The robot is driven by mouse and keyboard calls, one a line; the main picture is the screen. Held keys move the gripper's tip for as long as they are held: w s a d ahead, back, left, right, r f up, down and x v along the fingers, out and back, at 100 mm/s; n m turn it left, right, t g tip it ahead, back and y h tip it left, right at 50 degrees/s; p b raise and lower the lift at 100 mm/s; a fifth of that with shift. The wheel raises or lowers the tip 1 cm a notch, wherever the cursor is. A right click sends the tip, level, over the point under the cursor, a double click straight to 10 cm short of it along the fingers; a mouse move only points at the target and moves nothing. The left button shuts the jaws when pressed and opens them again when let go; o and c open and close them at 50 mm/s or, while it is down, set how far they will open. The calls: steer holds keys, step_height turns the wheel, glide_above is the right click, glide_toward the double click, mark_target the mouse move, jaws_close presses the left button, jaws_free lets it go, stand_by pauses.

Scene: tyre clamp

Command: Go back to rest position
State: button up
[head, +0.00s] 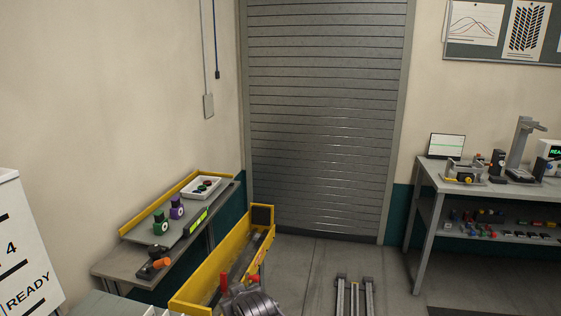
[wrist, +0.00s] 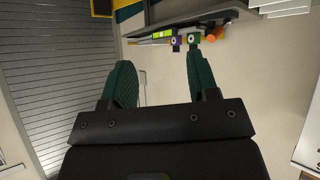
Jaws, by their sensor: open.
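My gripper (wrist: 159,62) shows in the wrist view with two dark green textured fingers. They are spread wide apart, with nothing between them but the pale wall behind. The gripper is held in the air and touches nothing that I can see. The wrist picture is turned over, so the side bench hangs at its top, beyond the fingertips. I cannot make out my gripper in the head view.
In the head view, a side bench (head: 185,238) at left holds a green item (head: 160,223), a purple item (head: 177,208) and a white tray (head: 201,188). A yellow-sided trough (head: 205,275) stands beside it. A workbench (head: 430,172) is at right. Floor (head: 310,262) before the shutter (head: 325,120) is clear.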

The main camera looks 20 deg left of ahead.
steer(key=w+d+f+m+g+h+b, duration=0.1)
steer(key=d+f+m+h, duration=0.1)
steer(key=d, duration=0.7)
steer(key=w+d+f+m+g+h, duration=0.1)
steer(key=w+d+f+m+h, duration=0.15)
steer(key=d, duration=0.55)
steer(key=d+f+m+g+h+b, duration=0.1)
steer(key=d+f, duration=0.2)
steer(key=d, duration=0.6)
steer(key=s+d+f+m+g, duration=0.1)
steer(key=s+d+m+g, duration=0.1)
steer(key=d, duration=0.7)
steer(key=s+d+f+m+g+h, duration=0.1)
steer(key=s+d+m+g, duration=0.1)
steer(key=s+d, duration=0.3)
steer(key=d, duration=0.3)
steer(key=shift+d+f+g+b, duration=0.2)
steer(key=shift+d+g+b, duration=0.1)
steer(key=shift+d+g, duration=0.1)
steer(key=shift+a+m+h, duration=0.1)
steer(key=shift+m+h, duration=0.15)
